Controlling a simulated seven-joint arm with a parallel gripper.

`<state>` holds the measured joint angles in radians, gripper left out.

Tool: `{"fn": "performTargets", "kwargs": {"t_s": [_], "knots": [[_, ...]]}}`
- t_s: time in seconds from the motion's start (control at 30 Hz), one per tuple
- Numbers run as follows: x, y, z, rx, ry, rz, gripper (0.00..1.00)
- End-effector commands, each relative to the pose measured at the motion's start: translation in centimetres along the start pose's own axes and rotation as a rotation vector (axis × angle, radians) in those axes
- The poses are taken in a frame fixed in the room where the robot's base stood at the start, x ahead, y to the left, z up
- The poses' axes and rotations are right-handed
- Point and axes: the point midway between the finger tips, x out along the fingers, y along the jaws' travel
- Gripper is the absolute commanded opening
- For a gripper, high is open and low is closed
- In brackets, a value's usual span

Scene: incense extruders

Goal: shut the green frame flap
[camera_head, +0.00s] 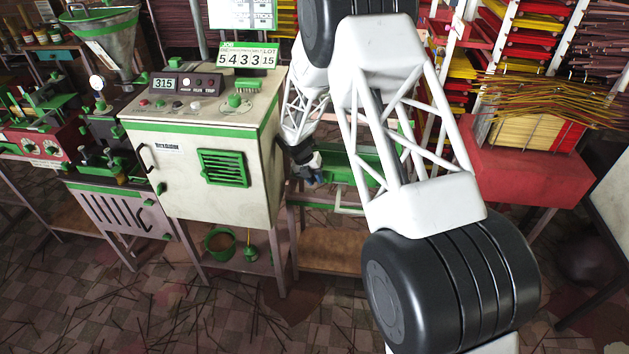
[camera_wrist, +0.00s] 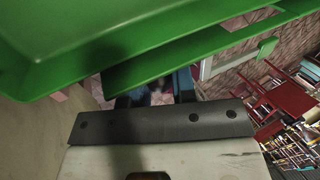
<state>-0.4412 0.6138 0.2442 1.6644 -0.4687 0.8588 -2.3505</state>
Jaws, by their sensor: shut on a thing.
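The green frame flap (camera_head: 335,168) is beside the right side of the white cabinet, partly hidden behind my arm in the head view. In the wrist view a large green panel (camera_wrist: 60,45) fills the top, with a green bar below it reaching to the upper right. My gripper (camera_head: 314,172) is low at the cabinet's right side, next to the green part. In the wrist view my gripper's dark fingers (camera_wrist: 158,94) are at the lower edge of the green bar and look shut on it. The exact contact is hidden, and how far the flap stands open cannot be told.
The white cabinet (camera_head: 180,180) with a green vent stands directly left of my gripper. A red bin (camera_head: 525,170) with incense sticks is to the right. Machines with a metal hopper (camera_head: 112,40) are at the left. The tiled floor (camera_head: 130,310) in front has scattered sticks.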

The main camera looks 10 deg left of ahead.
Motion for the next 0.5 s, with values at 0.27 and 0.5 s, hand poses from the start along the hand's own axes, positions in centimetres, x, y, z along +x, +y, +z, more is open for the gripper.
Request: {"fn": "performTargets", "kwargs": {"t_s": [0.27,0.5], "knots": [[-0.04,-0.05,0.18,-0.016,0.038,-0.001,0.01],[-0.06,-0.05,0.2,-0.016,0.039,0.0,0.01]]}}
